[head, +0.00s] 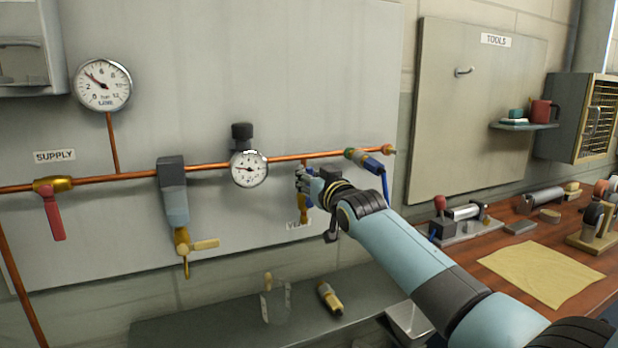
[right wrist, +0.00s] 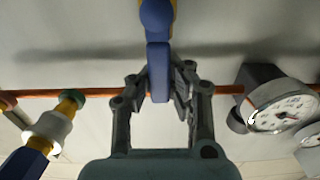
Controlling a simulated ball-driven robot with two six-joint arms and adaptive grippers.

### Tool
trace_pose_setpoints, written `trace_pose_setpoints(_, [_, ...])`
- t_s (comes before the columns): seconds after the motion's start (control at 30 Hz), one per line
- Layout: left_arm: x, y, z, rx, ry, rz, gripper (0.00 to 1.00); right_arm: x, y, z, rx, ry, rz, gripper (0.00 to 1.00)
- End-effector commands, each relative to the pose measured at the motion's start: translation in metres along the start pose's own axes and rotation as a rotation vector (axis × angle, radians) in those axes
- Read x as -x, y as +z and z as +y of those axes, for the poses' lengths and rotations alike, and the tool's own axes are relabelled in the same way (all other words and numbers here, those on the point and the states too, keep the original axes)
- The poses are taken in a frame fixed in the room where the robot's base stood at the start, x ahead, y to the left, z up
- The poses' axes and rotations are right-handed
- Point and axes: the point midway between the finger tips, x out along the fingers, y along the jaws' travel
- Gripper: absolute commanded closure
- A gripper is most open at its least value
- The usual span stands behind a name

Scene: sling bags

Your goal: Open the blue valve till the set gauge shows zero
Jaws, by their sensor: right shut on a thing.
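The blue valve's handle (right wrist: 157,60) stands between the fingers of my right gripper (right wrist: 158,88) in the right wrist view. My right gripper is shut on this handle. In the head view my right gripper (head: 308,184) is at the copper pipe's drop, and its hand hides most of the valve. The set gauge (head: 249,169) is the small white dial just left of my gripper, under a black knob; its needle points left, the exact reading too small to tell. It also shows at the right of the right wrist view (right wrist: 283,112). My left gripper is not in view.
A larger line gauge (head: 102,84) sits upper left, its needle off zero. A red-handled supply valve (head: 53,215) and a grey filter unit (head: 174,195) are on the same copper pipe (head: 110,178). A blue hose coupling (head: 369,161) is right of my gripper. A workbench is at right.

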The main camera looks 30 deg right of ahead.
Motion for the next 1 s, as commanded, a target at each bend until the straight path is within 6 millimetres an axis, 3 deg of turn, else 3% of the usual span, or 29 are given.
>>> trace_pose_setpoints(0.03, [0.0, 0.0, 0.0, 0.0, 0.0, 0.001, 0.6, 0.002, 0.01, 0.0, 0.006, 0.001, -0.02, 1.0])
trace_pose_setpoints(0.13, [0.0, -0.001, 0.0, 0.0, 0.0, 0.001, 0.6, 0.002, 0.01, 0.0, 0.007, 0.001, -0.02, 1.0])
trace_pose_setpoints(0.17, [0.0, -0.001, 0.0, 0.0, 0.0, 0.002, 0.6, 0.002, 0.01, 0.0, 0.006, 0.001, -0.02, 0.86])
trace_pose_setpoints(0.4, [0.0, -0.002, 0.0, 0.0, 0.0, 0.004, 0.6, 0.001, 0.006, 0.0, 0.004, 0.001, -0.01, 0.58])
trace_pose_setpoints(0.73, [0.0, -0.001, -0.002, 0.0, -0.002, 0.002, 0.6, 0.007, 0.003, 0.0, 0.004, 0.0, -0.005, 0.58])
trace_pose_setpoints(0.87, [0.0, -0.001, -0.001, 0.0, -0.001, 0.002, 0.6, 0.026, 0.004, 0.0, 0.004, 0.0, -0.006, 0.58])
trace_pose_setpoints(1.0, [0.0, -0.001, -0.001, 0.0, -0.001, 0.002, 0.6, 0.059, 0.005, 0.001, 0.005, 0.0, -0.008, 0.58])
